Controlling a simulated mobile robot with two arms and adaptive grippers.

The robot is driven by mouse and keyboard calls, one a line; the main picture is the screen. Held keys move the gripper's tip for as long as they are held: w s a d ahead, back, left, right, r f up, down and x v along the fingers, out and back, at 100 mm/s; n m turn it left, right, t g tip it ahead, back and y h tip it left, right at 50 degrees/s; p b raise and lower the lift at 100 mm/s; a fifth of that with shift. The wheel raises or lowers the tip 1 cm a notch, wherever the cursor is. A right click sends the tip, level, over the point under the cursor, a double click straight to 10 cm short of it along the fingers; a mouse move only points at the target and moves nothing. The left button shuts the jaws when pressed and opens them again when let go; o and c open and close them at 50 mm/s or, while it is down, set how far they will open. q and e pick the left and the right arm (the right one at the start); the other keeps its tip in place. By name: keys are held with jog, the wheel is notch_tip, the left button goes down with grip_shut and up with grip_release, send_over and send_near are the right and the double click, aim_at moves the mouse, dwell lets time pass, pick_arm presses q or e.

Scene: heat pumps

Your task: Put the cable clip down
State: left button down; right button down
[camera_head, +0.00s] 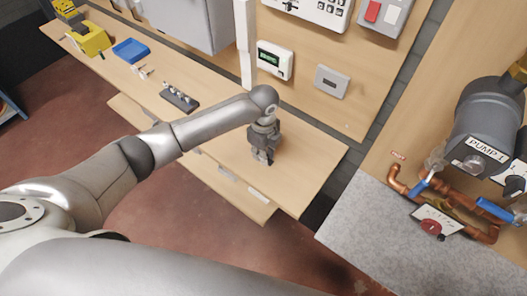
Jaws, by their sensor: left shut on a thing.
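My left gripper (264,157) points down over the right part of the wooden workbench (305,165). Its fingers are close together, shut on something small. The cable clip cannot be made out clearly; the dark fingers hide it, and its colour and tilt cannot be told. Whether the fingertips touch the bench or hang just above it is also unclear. My right gripper is not in view.
On the bench to the left are a black holder with small pieces (179,98), a blue tray (131,50) and a yellow box (92,40). A wall panel with a thermostat (274,60) rises behind. Bare bench surrounds my gripper. PUMP 1 (482,125) and copper pipes stand right.

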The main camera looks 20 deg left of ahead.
pick_arm(q)
jog(key=shift+f, duration=0.1)
jog(key=c, duration=1.3)
grip_release()
jog(key=shift+c, duration=0.2)
notch_tip(320, 180, up, 12)
jog(key=b, duration=0.2)
jog(key=shift+d, duration=0.1)
